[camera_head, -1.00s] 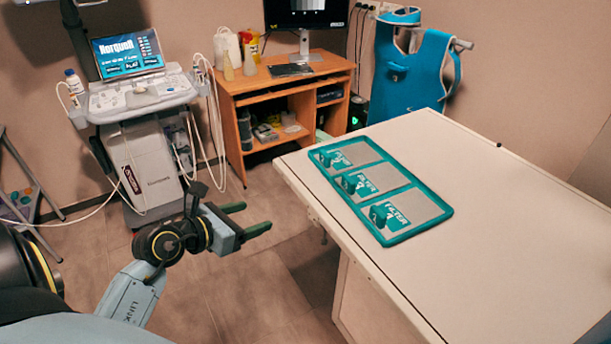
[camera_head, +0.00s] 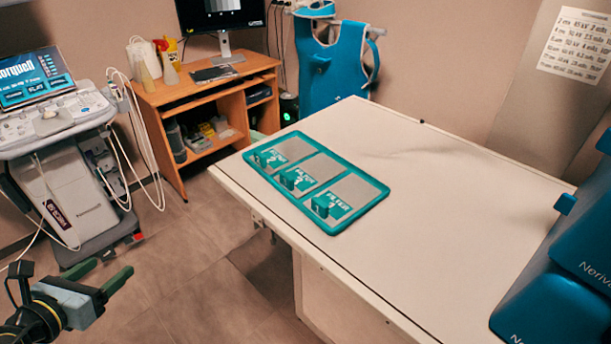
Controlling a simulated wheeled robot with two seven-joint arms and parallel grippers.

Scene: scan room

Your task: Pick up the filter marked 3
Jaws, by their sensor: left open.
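A teal-rimmed tray (camera_head: 364,208) lies on the white table with three compartments in a row. Each holds a flat grey filter with a teal upright tab and a printed label: the far filter (camera_head: 290,148), the middle filter (camera_head: 322,167) and the near filter (camera_head: 354,190). The numerals are too small for me to tell surely which one is marked 3. My left gripper (camera_head: 108,270) is at the lower left, over the floor, well away from the tray. Its two green fingers are apart with nothing between them. My right gripper is not in view.
The white table (camera_head: 440,220) is bare right of the tray; its left edge is close to the tray. Blue equipment (camera_head: 560,270) stands at the right. An ultrasound cart (camera_head: 70,200) is at the left, a wooden desk (camera_head: 180,110) behind. Floor between is clear.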

